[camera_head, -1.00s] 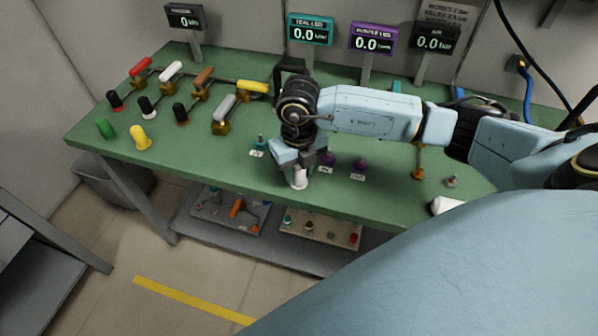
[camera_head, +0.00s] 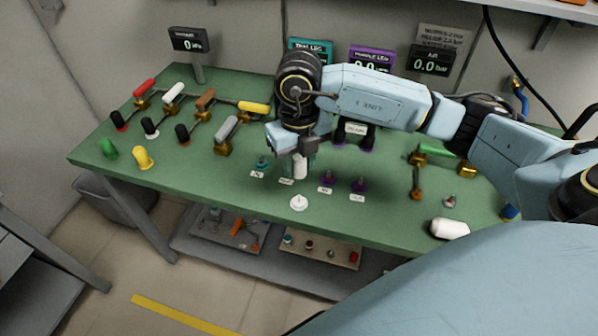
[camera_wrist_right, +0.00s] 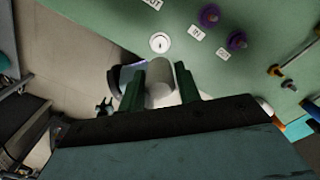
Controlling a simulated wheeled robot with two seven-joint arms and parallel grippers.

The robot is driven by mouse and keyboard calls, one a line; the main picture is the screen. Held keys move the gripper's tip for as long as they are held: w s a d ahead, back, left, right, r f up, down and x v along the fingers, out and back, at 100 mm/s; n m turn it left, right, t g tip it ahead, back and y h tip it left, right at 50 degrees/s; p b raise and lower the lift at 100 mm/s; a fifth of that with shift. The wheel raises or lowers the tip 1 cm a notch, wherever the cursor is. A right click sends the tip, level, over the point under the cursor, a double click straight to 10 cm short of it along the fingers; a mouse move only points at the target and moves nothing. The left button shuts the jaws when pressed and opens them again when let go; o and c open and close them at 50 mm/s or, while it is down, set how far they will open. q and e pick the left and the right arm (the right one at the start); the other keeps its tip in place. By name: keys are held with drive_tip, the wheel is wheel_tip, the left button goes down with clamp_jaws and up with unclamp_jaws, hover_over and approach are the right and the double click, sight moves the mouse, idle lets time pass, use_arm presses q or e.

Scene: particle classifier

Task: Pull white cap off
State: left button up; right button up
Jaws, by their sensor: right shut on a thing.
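My right gripper (camera_head: 296,160) is shut on a white cap (camera_head: 300,168) and holds it above the green bench. In the right wrist view the white cap (camera_wrist_right: 160,92) sits between the dark green fingers of the right gripper (camera_wrist_right: 160,88). A round white fitting (camera_head: 299,202) with a small stub stands uncovered near the bench's front edge, apart from the cap. The fitting (camera_wrist_right: 160,42) also shows beyond the cap in the right wrist view. My left gripper is not in view.
The green bench (camera_head: 230,185) has levered valves at the left, with a green cap (camera_head: 108,148) and a yellow cap (camera_head: 143,157). Purple fittings (camera_head: 358,185) stand right of the white fitting. A white cylinder (camera_head: 450,228) lies at the front right. Displays line the back.

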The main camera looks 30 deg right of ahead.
drive_tip(key=shift+r, duration=0.25)
drive_tip(key=shift+r+p, duration=0.6)
drive_tip(key=shift+r, duration=0.2)
drive_tip(key=shift+r+p, duration=1.05)
drive_tip(key=shift+r, duration=0.4)
drive_tip(key=shift+r, duration=0.1)
drive_tip(key=shift+r+p, duration=1.05)
drive_tip(key=shift+r, duration=0.4)
